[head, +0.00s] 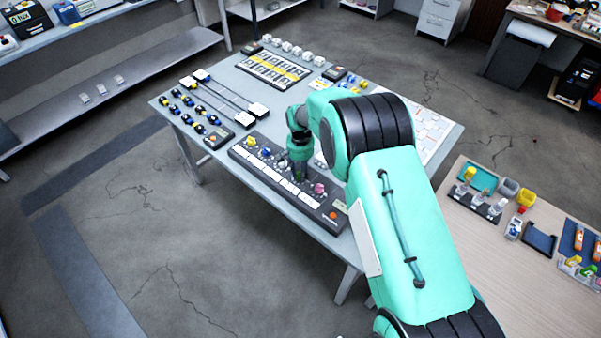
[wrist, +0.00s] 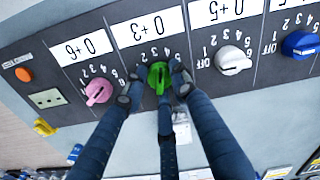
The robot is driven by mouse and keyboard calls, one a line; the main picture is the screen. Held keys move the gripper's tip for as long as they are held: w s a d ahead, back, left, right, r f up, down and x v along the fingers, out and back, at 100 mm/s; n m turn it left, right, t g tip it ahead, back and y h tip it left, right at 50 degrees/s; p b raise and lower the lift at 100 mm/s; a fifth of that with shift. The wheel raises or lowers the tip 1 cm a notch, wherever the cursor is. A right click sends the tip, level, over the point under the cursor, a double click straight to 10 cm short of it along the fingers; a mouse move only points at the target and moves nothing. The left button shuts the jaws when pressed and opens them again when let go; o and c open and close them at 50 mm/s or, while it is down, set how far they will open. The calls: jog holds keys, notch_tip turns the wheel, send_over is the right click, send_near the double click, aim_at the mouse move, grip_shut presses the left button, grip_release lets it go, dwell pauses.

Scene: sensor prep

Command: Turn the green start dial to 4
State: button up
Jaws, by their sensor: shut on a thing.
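The green start dial (wrist: 158,76) sits on a dark control panel (wrist: 205,62) below a white card reading 0+3, seen upside down in the wrist view. My gripper (wrist: 154,90) is shut on the green dial, with dark fingers on its left and right sides. A third dark finger part runs below the dial. Some scale numbers show above the dial, but the fingers hide part of the scale and I cannot read the exact setting. In the head view my gripper (head: 299,172) is down at the panel (head: 333,218) and mostly covers the dial.
A pink dial (wrist: 98,91) and a white dial (wrist: 234,60) flank the green one closely. A blue dial (wrist: 300,44) is further right. An orange button (wrist: 24,74) is at the panel's left end. Sliders and other parts fill the table (head: 222,85) behind.

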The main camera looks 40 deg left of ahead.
jog(key=shift+m, duration=1.2)
jog(key=o, duration=1.2)
jog(key=shift+c, duration=0.2)
jog(key=shift+r, duration=0.2)
notch_tip(320, 180, up, 12)
jog(key=shift+f, duration=0.2)
